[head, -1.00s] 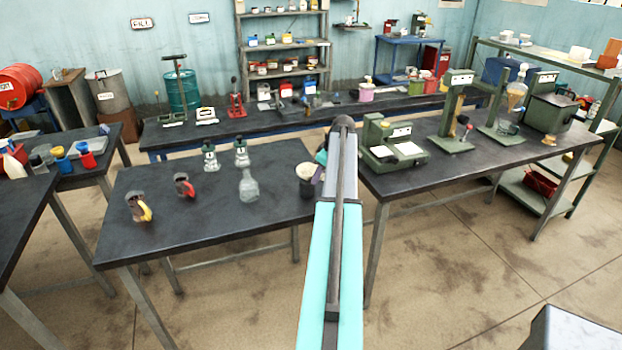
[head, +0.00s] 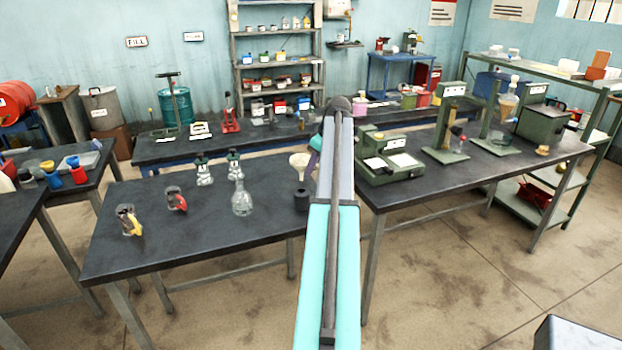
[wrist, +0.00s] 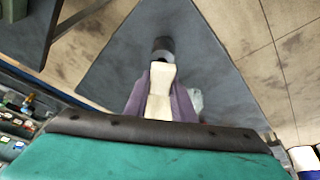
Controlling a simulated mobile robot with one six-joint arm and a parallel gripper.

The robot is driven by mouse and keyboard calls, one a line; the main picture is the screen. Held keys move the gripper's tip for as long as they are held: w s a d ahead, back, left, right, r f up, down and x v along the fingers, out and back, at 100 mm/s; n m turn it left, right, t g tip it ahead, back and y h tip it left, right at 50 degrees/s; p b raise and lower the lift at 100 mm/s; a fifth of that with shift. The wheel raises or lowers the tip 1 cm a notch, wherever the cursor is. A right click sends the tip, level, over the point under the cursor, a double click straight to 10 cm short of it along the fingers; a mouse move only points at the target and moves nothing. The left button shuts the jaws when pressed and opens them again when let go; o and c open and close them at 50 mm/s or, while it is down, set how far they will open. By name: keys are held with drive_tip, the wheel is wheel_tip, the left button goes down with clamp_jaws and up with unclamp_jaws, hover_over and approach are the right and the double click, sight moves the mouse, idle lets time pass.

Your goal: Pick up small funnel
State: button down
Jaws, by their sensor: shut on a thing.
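The small funnel (head: 299,161) is cream-coloured and is held above a black cylindrical holder (head: 302,198) on the near dark table. In the wrist view the funnel (wrist: 160,92) sits between the two purple fingers of my gripper (wrist: 162,100), which is shut on it. The black holder (wrist: 162,46) shows just beyond it in that view. In the head view, my arm hides most of the gripper (head: 314,148); only a bit of purple shows beside the funnel.
A clear glass flask (head: 242,199) stands left of the holder. Two capped bottles (head: 204,172) stand behind it, and a beaker with a yellow item (head: 129,221) and one with a red item (head: 176,199) are further left. A green balance (head: 389,157) stands on the right table.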

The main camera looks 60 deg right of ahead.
drive_tip(key=shift+r, duration=0.45)
idle(0.3)
drive_tip(key=w+a+f+b, duration=0.1)
drive_tip(key=w+a, duration=0.6)
drive_tip(key=a, duration=0.4)
drive_tip(key=w+a+b, duration=0.1)
drive_tip(key=w+a, duration=0.5)
drive_tip(key=a, duration=0.5)
drive_tip(key=w+a+f, duration=0.1)
drive_tip(key=w+a, duration=0.6)
drive_tip(key=a, duration=0.4)
drive_tip(key=a+f+b, duration=0.2)
drive_tip(key=a, duration=3.5)
drive_tip(key=shift+w+a+f+b, duration=0.15)
drive_tip(key=shift+w+a+b, duration=0.05)
drive_tip(key=shift+a+b, duration=0.15)
